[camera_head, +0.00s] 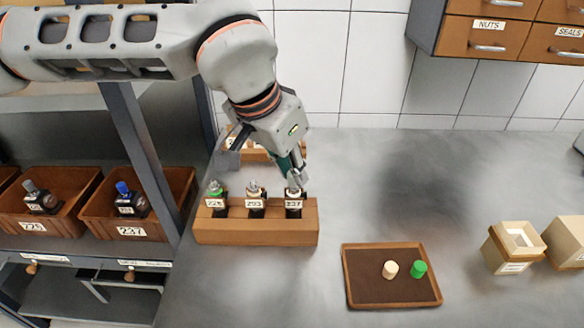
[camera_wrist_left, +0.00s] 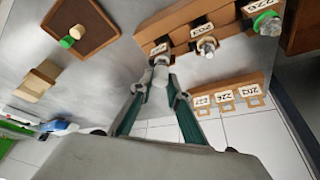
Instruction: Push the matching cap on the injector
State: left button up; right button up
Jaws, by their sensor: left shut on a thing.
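A wooden rack (camera_head: 256,233) holds three dark injectors upright. The left injector (camera_head: 216,200) has a green collar, the middle injector (camera_head: 255,201) a pale one labelled 293, and the right injector (camera_head: 293,207) carries label 237. My left gripper (camera_head: 297,180) points down at the top of the right injector. In the left wrist view its fingers (camera_wrist_left: 160,80) are closed around a small pale piece (camera_wrist_left: 162,60); the fingers hide much of it, and I cannot tell whether it is a separate cap. A cream cap (camera_head: 390,270) and a green cap (camera_head: 418,269) are on the brown tray (camera_head: 362,295).
Pale boxes (camera_head: 514,246) stand at the right. Drawers (camera_head: 490,30) hang at the upper right.

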jog(key=shift+w+r, duration=0.2)
pick_arm(q)
jog(key=shift+f, duration=0.1)
pick_arm(e)
jog(key=shift+w+r, duration=0.1)
jog(key=shift+w, duration=0.05)
pick_arm(q)
jog(key=shift+f, duration=0.1)
jog(key=o, duration=0.6)
jog(key=shift+o, duration=0.9)
pick_arm(e)
jog(key=shift+s+f, duration=0.2)
jog(key=shift+s, duration=0.05)
pick_arm(q)
jog(key=o, duration=0.9)
jog(key=shift+c, duration=0.2)
pick_arm(e)
jog(key=shift+s+f, duration=0.15)
